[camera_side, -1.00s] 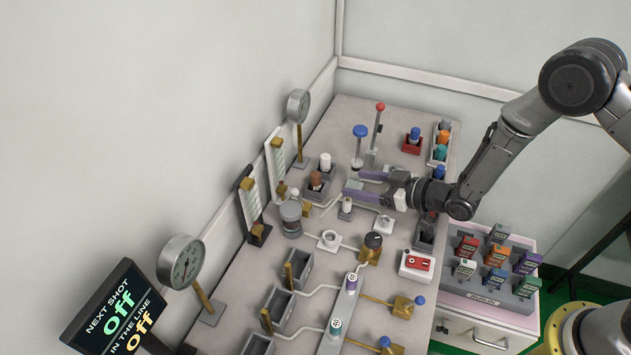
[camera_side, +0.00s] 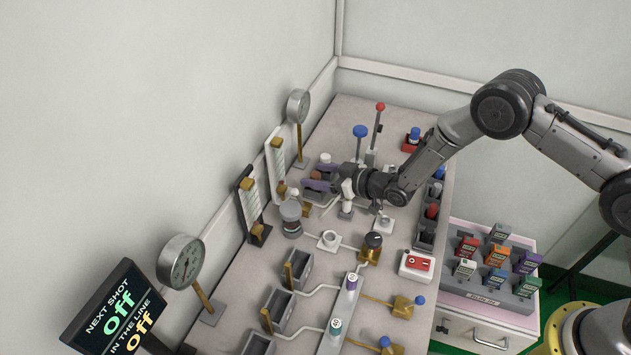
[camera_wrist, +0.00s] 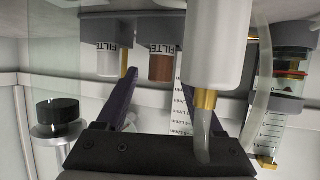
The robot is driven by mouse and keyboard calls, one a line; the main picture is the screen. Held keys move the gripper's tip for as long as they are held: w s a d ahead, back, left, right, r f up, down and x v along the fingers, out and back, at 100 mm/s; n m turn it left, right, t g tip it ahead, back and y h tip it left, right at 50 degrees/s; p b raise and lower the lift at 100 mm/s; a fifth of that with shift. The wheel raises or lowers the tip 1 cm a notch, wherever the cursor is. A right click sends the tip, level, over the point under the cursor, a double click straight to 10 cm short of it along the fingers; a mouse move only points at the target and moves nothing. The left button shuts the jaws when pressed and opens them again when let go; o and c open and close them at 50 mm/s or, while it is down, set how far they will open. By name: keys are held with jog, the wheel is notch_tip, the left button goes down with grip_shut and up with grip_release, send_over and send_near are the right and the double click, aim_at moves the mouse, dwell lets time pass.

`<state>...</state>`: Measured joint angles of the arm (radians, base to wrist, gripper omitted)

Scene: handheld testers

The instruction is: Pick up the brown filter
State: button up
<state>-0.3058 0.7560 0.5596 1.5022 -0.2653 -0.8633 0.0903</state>
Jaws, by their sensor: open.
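The brown filter (camera_wrist: 160,67) shows in the wrist view, its upper part in a grey holder and its label partly readable. A white filter (camera_wrist: 107,63) stands beside it on the left. My gripper (camera_side: 320,177) is open, with purple fingers, in the side view at the filter holder. There the fingers mostly cover the brown filter; the white filter's top (camera_side: 325,158) shows just behind them. In the wrist view the brown filter appears between the two fingers, nearer the left one. I cannot tell whether either finger touches it.
A large white cylinder with a brass tip (camera_wrist: 215,45) fills the right middle of the wrist view, close to the camera. A blue-topped post (camera_side: 360,131) and a red-topped lever (camera_side: 380,107) stand behind the gripper. A glass-and-grey canister (camera_side: 290,215) stands in front.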

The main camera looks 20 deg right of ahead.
jog(key=shift+w+a+f, duration=0.2)
jog(key=shift+w, duration=0.15)
grip_shut()
jog(key=shift+r, duration=0.2)
